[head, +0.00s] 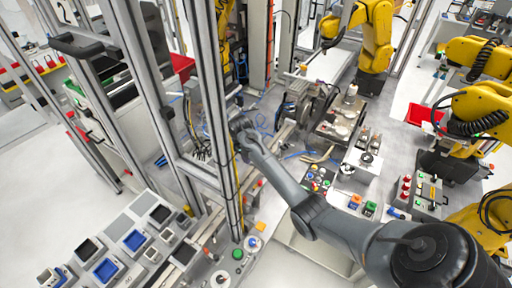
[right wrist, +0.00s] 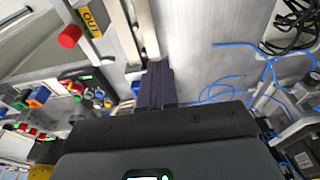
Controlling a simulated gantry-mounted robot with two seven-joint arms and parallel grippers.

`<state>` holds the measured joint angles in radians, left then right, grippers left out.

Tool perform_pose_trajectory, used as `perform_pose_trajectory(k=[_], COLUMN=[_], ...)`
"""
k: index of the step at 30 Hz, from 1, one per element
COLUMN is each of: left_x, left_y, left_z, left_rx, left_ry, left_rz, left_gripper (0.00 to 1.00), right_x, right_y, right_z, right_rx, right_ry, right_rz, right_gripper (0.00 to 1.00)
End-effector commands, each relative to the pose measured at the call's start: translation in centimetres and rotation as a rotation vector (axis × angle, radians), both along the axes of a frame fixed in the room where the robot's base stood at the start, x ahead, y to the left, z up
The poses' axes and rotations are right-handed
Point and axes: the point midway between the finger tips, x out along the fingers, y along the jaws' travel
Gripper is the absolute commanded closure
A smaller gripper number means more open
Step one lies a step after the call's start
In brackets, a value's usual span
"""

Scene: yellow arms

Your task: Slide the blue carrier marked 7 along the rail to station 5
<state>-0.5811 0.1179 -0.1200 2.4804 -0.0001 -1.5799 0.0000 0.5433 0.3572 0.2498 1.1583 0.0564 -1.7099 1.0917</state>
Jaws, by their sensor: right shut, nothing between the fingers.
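My right arm reaches in from the lower right of the head view, and its gripper end (head: 238,122) is among the frames and machinery near the middle. In the right wrist view the dark fingers of the right gripper (right wrist: 157,72) are together with nothing between them. Pale metal bars (right wrist: 149,32) run beyond the fingertips; I cannot tell whether they are the rail. I cannot make out a carrier marked 7 or a station 5. A small blue piece (right wrist: 38,97) shows at the left of the wrist view, with no readable mark. My left gripper is not in view.
Tall metal posts (head: 205,110) stand close to my right arm. A panel (head: 150,203) with blue-framed squares lies lower left. Yellow robot arms (head: 375,35) stand at right. Blue cables (right wrist: 245,47) and a red knob (right wrist: 69,36) are near the gripper.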

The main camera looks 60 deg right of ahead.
Motion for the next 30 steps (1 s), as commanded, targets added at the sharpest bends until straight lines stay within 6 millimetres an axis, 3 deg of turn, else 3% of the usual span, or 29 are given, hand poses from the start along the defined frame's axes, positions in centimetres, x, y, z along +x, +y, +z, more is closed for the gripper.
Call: perform_pose_trajectory(k=[9, 15, 30], left_x=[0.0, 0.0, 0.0], left_y=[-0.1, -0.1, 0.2], left_z=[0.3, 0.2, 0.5], left_rx=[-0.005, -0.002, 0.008], left_ry=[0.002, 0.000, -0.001], left_rz=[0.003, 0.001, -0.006], left_gripper=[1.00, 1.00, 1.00], right_x=[0.2, 0.2, 0.1], right_y=[-6.1, -8.6, -8.7], right_z=[0.1, 0.0, -1.9], right_rx=[0.000, 0.000, 0.001], right_ry=[-0.001, 0.000, 0.004], right_rz=[-0.003, 0.000, 0.001], right_gripper=[1.00, 1.00, 1.00])
